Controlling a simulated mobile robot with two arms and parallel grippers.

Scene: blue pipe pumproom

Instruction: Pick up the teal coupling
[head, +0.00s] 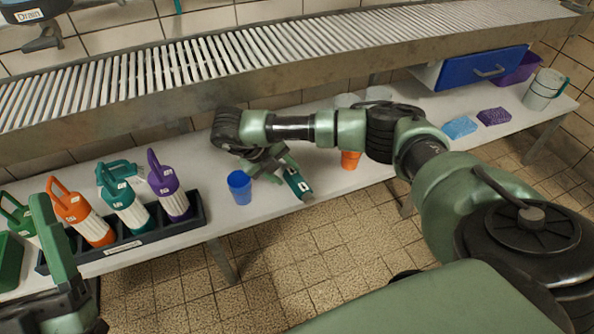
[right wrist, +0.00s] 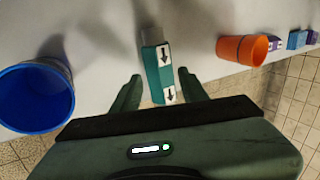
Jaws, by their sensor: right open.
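The teal coupling (head: 298,185) is a small teal block with white arrow labels, at the front edge of the pale bench. In the right wrist view the coupling (right wrist: 156,68) lies ahead, between the lines of the two fingers. My right gripper (head: 275,164) is open, with its fingertips (right wrist: 160,78) one on each side of the coupling's near part; I cannot tell whether they touch it. My left gripper (head: 58,235) shows only in part at the lower left, and its jaws cannot be made out.
A blue cup (head: 240,187) stands left of the coupling and an orange cup (head: 350,160) right of it. A black rack (head: 120,243) holds several coloured bottles at the left. Blue and purple sponges (head: 460,127) lie farther right. A metal roller shelf (head: 250,62) runs above the bench.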

